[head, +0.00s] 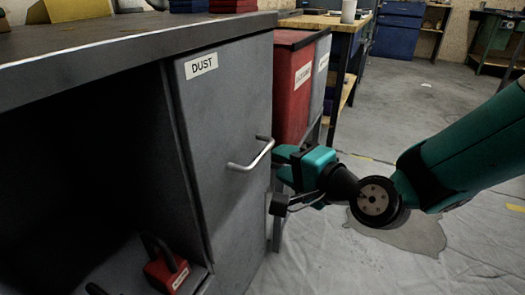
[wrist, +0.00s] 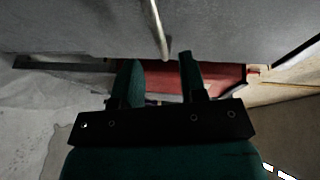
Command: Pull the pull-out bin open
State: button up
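The pull-out bin (head: 228,125) has a tall grey front with a white "DUST" label. Its front looks nearly flush with the bench, so it appears shut. A pale metal bar handle (head: 250,158) stands out from the front. My gripper (head: 281,166) is just right of the handle in the head view. In the wrist view, my two teal fingers (wrist: 159,58) are spread apart with nothing gripped. The handle (wrist: 158,28) lies ahead of them, its near end in line with the gap. I cannot tell whether they touch.
A dark worktop (head: 120,38) overhangs the bin. Left of it is a dark open bay with a red padlock-like object (head: 166,272). A red bin (head: 293,90) stands close behind my gripper. The sheeted floor (head: 345,265) in front is clear.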

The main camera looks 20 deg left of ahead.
aim_at(265, 155)
jog(key=x, duration=0.7)
jog(key=shift+b, duration=0.4)
jog(key=shift+d, duration=0.1)
grip_shut()
